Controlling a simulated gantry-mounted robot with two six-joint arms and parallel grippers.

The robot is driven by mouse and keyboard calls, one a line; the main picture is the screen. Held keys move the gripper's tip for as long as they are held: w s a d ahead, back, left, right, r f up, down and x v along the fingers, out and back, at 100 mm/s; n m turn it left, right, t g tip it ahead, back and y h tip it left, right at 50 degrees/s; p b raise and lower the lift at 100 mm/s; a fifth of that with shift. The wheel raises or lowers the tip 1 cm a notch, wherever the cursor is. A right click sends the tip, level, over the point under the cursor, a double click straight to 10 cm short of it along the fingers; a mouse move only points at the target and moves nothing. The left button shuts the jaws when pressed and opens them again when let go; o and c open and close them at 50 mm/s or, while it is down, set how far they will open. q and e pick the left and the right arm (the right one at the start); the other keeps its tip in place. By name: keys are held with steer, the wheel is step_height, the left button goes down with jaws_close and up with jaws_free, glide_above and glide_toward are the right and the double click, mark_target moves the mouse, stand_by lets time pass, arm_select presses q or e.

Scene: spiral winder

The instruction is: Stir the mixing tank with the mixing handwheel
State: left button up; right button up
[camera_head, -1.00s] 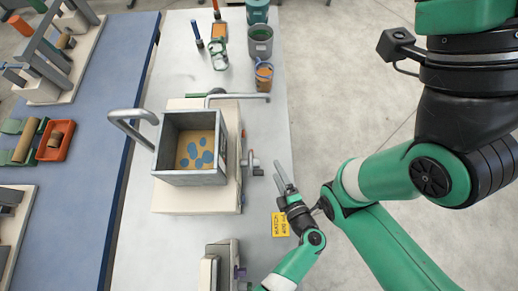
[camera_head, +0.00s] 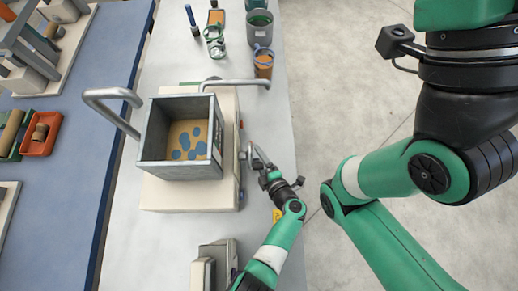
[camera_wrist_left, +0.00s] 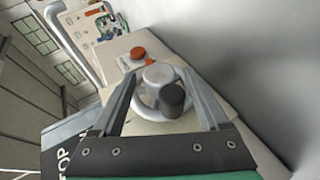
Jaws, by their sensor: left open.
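The mixing tank (camera_head: 150,140) is an open grey square box on a pale base, with orange-brown contents and blue patches inside. The mixing handwheel (camera_wrist_left: 146,111) shows in the left wrist view as a pale ring with a grey hub and a dark knob (camera_wrist_left: 172,98). My left gripper (camera_head: 254,155) is open at the right side of the tank's base. In the left wrist view its fingers (camera_wrist_left: 161,88) lie on either side of the wheel's hub and knob; contact cannot be told. The gripper mostly hides the wheel in the head view. My right gripper is out of view.
A bent grey pipe (camera_head: 112,94) rises left of the tank, and another (camera_head: 235,82) runs behind it. Cups (camera_head: 263,65) and tools stand at the back of the white table. A red-orange knob (camera_wrist_left: 138,53) is beyond the wheel. A grey block (camera_head: 215,262) stands in front.

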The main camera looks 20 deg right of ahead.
arm_select(q)
steer(key=shift+w, duration=0.15)
jaws_close()
steer(key=shift+r+g+p, duration=0.2)
steer(key=shift+g+p, duration=0.3)
steer(key=shift+p, duration=0.3)
steer(key=shift+w+g+p, duration=0.1)
steer(key=shift+g+p, duration=0.3)
steer(key=shift+g, duration=0.1)
steer(key=shift+m+g, duration=0.3)
steer(key=shift+g, duration=0.1)
steer(key=shift+w+f+g+y+b, duration=0.15)
steer(key=shift+g+y+b, duration=0.15)
steer(key=shift+g+b, duration=0.25)
steer(key=shift+m+g+b, duration=0.4)
steer(key=shift+g+b, duration=0.45)
steer(key=shift+b, duration=0.25)
steer(key=shift+g+b, duration=0.4)
steer(key=shift+b, duration=0.1)
